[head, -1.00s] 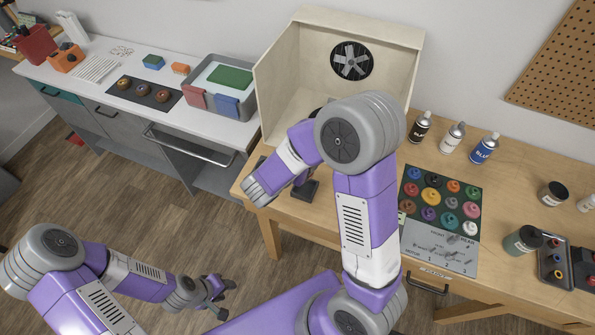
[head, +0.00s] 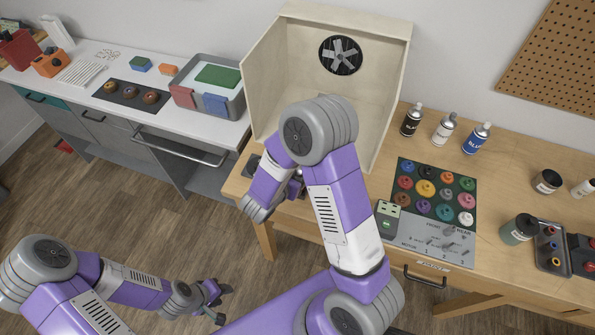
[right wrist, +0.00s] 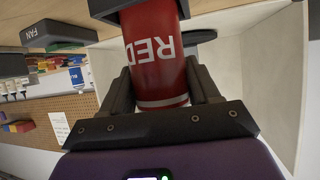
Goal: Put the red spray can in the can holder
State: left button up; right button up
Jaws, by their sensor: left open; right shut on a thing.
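The red spray can (right wrist: 155,62) stands between the fingers of my right gripper (right wrist: 162,82) in the right wrist view, its label upside down in that picture. My right gripper is shut on it. A dark block (right wrist: 103,7) is at the can's far end, at the picture's top; it may be the can holder, and I cannot tell whether the can is inside it or behind it. In the head view my right arm hides the can and most of that gripper. My left gripper (head: 219,301) is open and empty, low over the floor, away from the table.
An open spray booth (head: 262,85) with a fan stands behind my right arm. Black (head: 411,121), white (head: 444,129) and blue (head: 477,139) cans stand right of it.

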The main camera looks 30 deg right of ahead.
jog(key=o, duration=1.1)
jog(key=shift+f, duration=0.1)
jog(key=shift+o, duration=0.2)
jog(key=shift+r, duration=0.3)
jog(key=p+v, duration=0.1)
jog(key=v, duration=1.1)
jog(key=shift+f, duration=0.15)
